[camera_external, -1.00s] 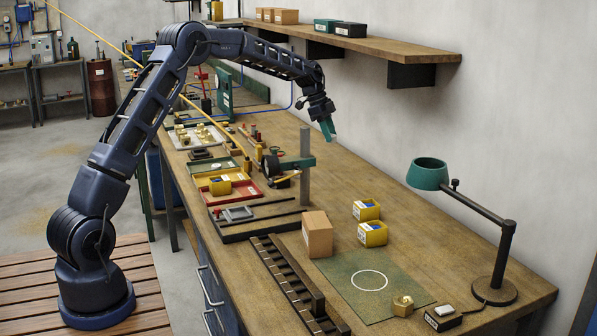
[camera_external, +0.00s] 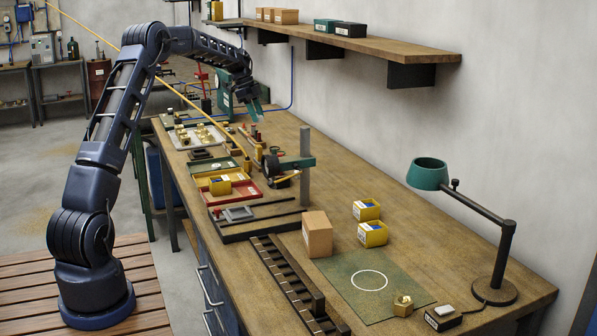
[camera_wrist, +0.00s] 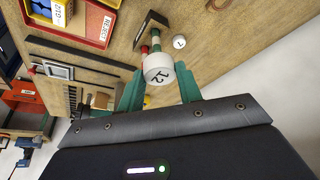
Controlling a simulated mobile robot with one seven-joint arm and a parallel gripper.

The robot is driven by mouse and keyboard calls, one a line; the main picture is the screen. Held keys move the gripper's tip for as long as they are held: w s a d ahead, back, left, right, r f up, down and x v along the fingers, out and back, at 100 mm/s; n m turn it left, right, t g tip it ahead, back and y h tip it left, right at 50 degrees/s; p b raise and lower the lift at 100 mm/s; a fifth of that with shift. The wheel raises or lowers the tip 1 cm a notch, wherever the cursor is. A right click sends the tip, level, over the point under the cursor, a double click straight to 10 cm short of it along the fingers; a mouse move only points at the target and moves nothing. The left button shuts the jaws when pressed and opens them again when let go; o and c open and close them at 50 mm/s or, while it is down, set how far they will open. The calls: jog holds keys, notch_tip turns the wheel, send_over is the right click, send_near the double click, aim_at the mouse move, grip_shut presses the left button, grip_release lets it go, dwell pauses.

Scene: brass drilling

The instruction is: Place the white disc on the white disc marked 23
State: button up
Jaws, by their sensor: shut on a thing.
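My gripper (camera_external: 256,110) is over the far part of the workbench (camera_external: 350,172), its green fingers pointing down. In the wrist view my gripper (camera_wrist: 158,78) is shut on a white disc (camera_wrist: 158,71) with a dark number, which looks like 12. A smaller-looking white disc (camera_wrist: 179,41) is on the bench beyond the fingers, a little right of the held one; its mark is too small to read. The held disc is apart from it in the picture. I cannot make out either disc in the external view.
Red and green pieces (camera_wrist: 155,40) are close beyond the held disc, by a dark bracket (camera_wrist: 150,22). A red tray (camera_wrist: 100,27) is at upper left. Nearer on the bench are a cardboard box (camera_external: 317,235), yellow bins (camera_external: 372,234) and a lamp (camera_external: 430,174).

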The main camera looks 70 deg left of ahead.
jog(key=r, duration=0.1)
send_over(218, 165)
jog(key=f, duration=1.3)
jog(key=s+f, duration=0.1)
jog(key=f, duration=0.5)
jog(key=shift+s+a+f, duration=0.1)
jog(key=shift+a+f, duration=0.2)
jog(key=shift+f, duration=0.1)
jog(key=shift+f, duration=0.15)
jog(key=o, duration=1)
jog(key=v, duration=1.2)
